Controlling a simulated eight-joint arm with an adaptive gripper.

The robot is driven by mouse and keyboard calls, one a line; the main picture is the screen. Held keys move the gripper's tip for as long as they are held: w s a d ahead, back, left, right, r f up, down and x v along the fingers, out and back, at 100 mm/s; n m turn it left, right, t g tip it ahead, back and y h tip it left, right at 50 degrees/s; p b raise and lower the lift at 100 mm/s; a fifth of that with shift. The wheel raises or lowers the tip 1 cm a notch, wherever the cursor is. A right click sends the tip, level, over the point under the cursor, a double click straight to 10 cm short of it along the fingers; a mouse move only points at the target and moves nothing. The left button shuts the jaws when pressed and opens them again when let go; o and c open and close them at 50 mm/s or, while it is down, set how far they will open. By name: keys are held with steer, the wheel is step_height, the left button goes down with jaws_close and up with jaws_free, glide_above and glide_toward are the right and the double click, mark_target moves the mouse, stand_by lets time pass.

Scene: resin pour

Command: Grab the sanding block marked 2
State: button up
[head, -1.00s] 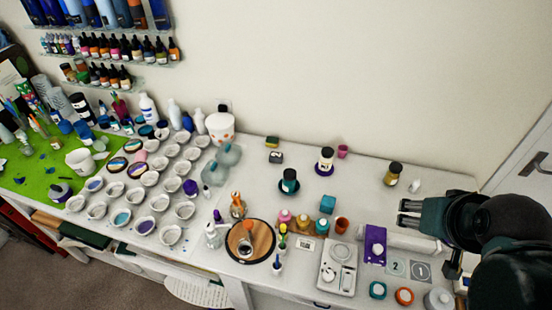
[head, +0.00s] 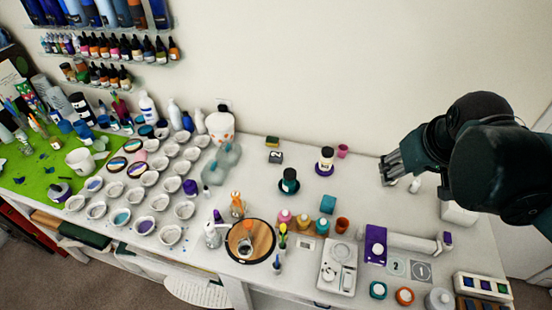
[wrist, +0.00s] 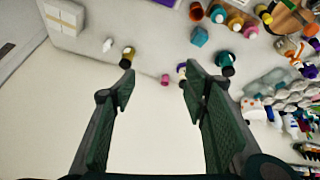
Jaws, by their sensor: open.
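A small dark block with a pale label (head: 275,157) lies toward the back of the table; the label seems to read 2, but it is tiny. A second small block with a yellow-green top (head: 272,142) lies just behind it, near the wall. My gripper (head: 386,170) is at the back right, well to the right of both blocks. In the wrist view my gripper (wrist: 158,82) is open, with nothing between its fingers. I cannot make out either block in the wrist view.
A black-topped bottle (head: 289,181), a white bottle on a purple base (head: 326,161) and a pink cup (head: 343,151) stand between the blocks and my gripper. Flat squares marked 2 (head: 396,267) and 1 (head: 421,271) lie at the front right.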

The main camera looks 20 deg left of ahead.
steer(key=w+a+n+g, duration=0.2)
steer(key=w+a+n, duration=0.2)
steer(key=w+a, duration=0.6)
steer(key=n+g+b, duration=0.1)
steer(key=n+g, duration=0.2)
steer(key=n, duration=0.8)
glide_above(276, 155)
steer(key=shift+h, duration=0.3)
steer(key=f, duration=2.6)
steer(key=shift+d+f, duration=0.15)
steer(key=shift+d, duration=0.25)
steer(key=shift+a+f+g, duration=0.3)
steer(key=shift+a+f, duration=0.1)
steer(key=shift+f, duration=0.15)
steer(key=shift+f, duration=1.25)
steer(key=shift+f, duration=0.1)
